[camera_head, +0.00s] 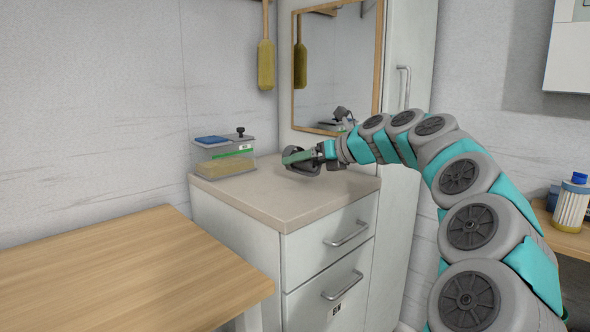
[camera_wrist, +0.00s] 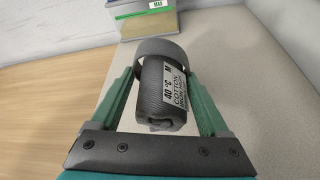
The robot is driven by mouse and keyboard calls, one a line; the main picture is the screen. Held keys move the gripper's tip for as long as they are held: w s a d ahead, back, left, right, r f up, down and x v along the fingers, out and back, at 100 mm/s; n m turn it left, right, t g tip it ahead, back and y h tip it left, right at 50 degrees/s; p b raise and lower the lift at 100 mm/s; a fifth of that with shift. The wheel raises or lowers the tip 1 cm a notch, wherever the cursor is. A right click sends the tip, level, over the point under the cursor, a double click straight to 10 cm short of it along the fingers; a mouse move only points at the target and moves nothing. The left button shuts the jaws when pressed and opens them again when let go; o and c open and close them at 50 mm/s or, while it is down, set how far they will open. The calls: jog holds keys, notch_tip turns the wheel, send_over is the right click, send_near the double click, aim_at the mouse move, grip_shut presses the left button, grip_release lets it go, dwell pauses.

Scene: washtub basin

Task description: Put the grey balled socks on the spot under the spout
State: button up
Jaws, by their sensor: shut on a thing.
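My gripper (camera_head: 303,157) is shut on the grey balled socks (camera_head: 303,168), just above or at the beige top of the white cabinet; I cannot tell whether the socks touch it. In the wrist view the socks (camera_wrist: 165,98) sit between the two green fingers, a dark ribbed roll with a grey band around its far end. A pale label on them reads 40 °C, M and COTTON. I cannot make out a spout or a marked spot under one in either view.
A clear box (camera_head: 224,160) with a blue lid and a black knob stands left of my gripper on the cabinet top (camera_head: 270,198). A wood-framed mirror (camera_head: 335,70) is behind. A wooden table (camera_head: 130,265) lies at the front left. The cabinet top's front is clear.

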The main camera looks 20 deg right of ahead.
send_over(296, 182)
jog(key=shift+s+f, duration=0.25)
jog(key=shift+s, duration=0.2)
jog(key=shift+w+f, duration=0.15)
jog(key=shift+w, duration=0.4)
jog(key=shift+f, duration=1.7)
jog(key=o, duration=1.2)
jog(key=shift+f, duration=0.15)
